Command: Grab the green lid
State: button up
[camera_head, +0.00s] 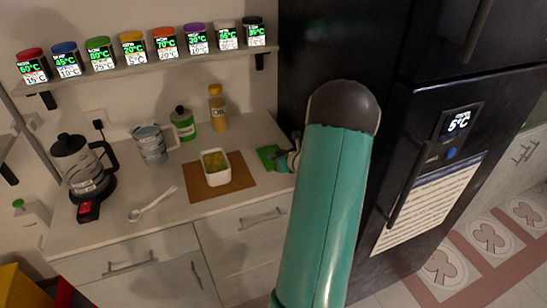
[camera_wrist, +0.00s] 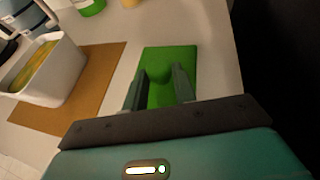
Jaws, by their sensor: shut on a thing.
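The green lid (camera_wrist: 178,58) is a flat green rectangle with a raised handle in its middle. It is at the right end of the counter beside the white container, and it also shows in the head view (camera_head: 266,154). My gripper (camera_wrist: 160,80) is over the lid, shut on its handle between the two fingers. In the head view my gripper (camera_head: 287,161) is partly hidden behind my teal arm. I cannot tell whether the lid touches the counter.
A white container (camera_head: 214,167) with yellow contents stands on a brown mat (camera_head: 206,192). A kettle (camera_head: 82,165), jug (camera_head: 151,145), green bottle (camera_head: 183,125) and oil bottle (camera_head: 218,108) stand around it. A dark fridge (camera_head: 440,130) borders the counter's right. Several spice dispensers (camera_head: 133,50) line the shelf.

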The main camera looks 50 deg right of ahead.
jog(key=shift+r, duration=0.5)
notch_tip(320, 180, up, 2)
jog(key=shift+r, duration=0.2)
jog(key=s+a+r, duration=0.8)
jog(key=a+r, duration=0.1)
jog(key=a, duration=0.2)
jog(key=shift+a+r, duration=0.3)
jog(key=shift+r, duration=0.05)
